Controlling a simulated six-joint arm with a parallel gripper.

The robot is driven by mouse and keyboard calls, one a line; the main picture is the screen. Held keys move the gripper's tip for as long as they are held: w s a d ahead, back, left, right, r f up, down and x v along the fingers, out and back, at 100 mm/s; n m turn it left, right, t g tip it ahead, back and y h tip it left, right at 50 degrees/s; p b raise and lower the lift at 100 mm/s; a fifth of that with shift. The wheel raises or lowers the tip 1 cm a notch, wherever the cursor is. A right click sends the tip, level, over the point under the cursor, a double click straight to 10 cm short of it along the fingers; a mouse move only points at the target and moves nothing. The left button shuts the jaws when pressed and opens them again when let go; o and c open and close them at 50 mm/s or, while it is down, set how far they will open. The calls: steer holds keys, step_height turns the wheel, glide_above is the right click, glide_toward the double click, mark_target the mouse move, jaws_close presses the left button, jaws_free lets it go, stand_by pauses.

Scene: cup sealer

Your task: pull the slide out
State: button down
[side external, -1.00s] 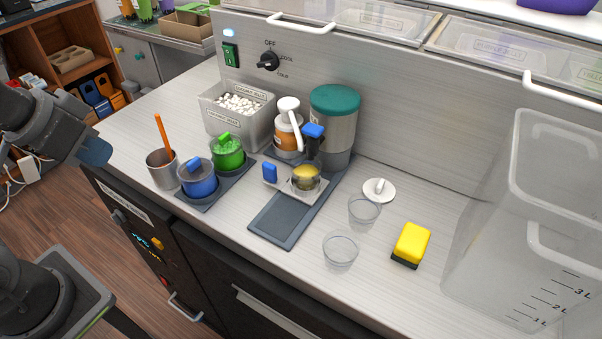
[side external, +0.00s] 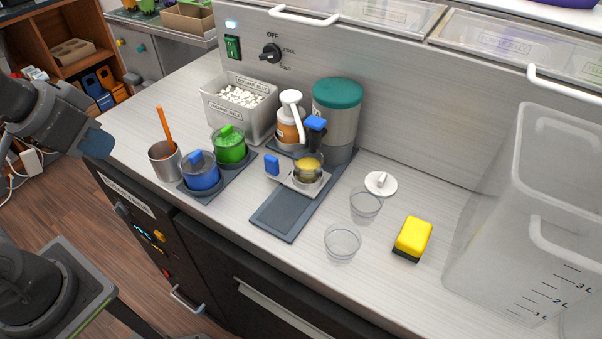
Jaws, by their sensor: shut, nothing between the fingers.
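The slide (side external: 286,184) is a pale plate with a blue handle (side external: 272,165) at its left end. It sits at the back part of a dark grey base tray (side external: 276,219). A clear cup with yellow contents (side external: 308,170) stands in the slide. A blue-topped part of the sealer (side external: 315,124) rises just behind the cup. My gripper (side external: 97,143) is at the far left, above the counter's left edge and well apart from the slide. It is shut and empty; its fingertips show only as a small bluish end.
Empty clear cups (side external: 342,242), a white lid (side external: 381,184) and a yellow sponge (side external: 413,237) lie to the right.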

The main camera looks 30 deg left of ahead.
steer(key=c, duration=1.8)
jaws_free()
steer(key=shift+o, duration=0.7)
steer(key=shift+w+r, duration=0.15)
steer(key=o, duration=0.5)
steer(key=w+n, duration=0.1)
steer(key=w+d+r+n+g, duration=0.1)
steer(key=w+n, duration=0.1)
steer(key=w+d+r+n+h, duration=0.1)
steer(key=w+n, duration=0.1)
steer(key=shift+d+g, duration=0.15)
steer(key=shift+g, duration=0.15)
steer(key=shift+c, duration=0.2)
steer(key=shift+o, duration=0.3)
steer(key=w+d+n+g+h, duration=0.1)
steer(key=w+d+n, duration=0.1)
steer(key=w+n, duration=0.2)
steer(key=shift+w+d+r+n+h, duration=0.2)
steer(key=shift+w+d+n+h, duration=0.1)
steer(key=shift+w, duration=0.4)
steer(key=n+g+h, duration=0.2)
steer(key=n+g, duration=0.1)
steer(key=n, duration=0.5)
glide_toward(269, 156)
steer(key=x, duration=1.1)
